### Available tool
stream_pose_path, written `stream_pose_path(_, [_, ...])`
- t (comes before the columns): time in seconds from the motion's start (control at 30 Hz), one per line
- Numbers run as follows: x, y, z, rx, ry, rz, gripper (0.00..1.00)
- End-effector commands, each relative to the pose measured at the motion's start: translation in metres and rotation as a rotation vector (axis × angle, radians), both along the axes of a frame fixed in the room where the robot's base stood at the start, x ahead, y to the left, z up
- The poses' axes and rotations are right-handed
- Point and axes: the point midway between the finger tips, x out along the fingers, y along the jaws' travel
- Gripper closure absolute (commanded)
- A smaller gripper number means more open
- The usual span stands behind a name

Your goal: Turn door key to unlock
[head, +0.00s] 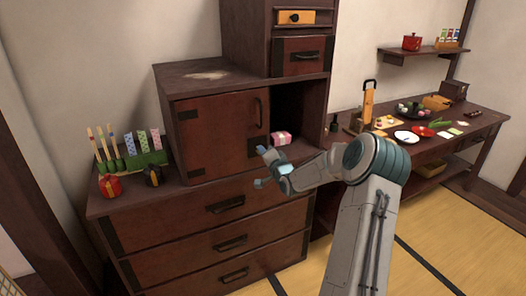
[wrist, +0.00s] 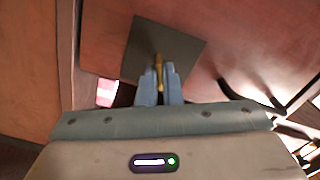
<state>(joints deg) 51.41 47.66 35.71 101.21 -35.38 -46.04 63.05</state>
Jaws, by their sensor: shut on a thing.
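The reddish-brown cabinet door (head: 215,130) is at the middle left in the head view, with a dark lock plate near its lower right corner. In the wrist view the square dark lock plate (wrist: 143,45) shows on the door face. A thin gold key (wrist: 159,62) stands out from the plate. My gripper (wrist: 160,72) is shut on the key, its blue fingers on either side of it. The key's grip is hidden between the fingers. In the head view my gripper (head: 265,154) is at the door's lower right corner, and the key cannot be made out.
A black door handle (head: 258,110) is above my gripper. A pink and white box (head: 281,136) sits in the open compartment right of the door. Drawers (head: 225,205) are below. Ornaments (head: 130,162) stand at the left. A low table (head: 455,142) with dishes is at the right.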

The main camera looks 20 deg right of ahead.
Motion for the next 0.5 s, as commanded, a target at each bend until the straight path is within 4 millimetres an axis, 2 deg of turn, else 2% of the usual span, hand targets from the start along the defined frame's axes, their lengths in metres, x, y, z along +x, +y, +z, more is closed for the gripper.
stream_pose_path(0.2, [0.0003,-0.0018,0.0023,0.187,0.002,-0.002,1.0])
stream_pose_path(0.5, [0.0002,-0.0021,0.001,0.367,0.008,-0.003,1.0])
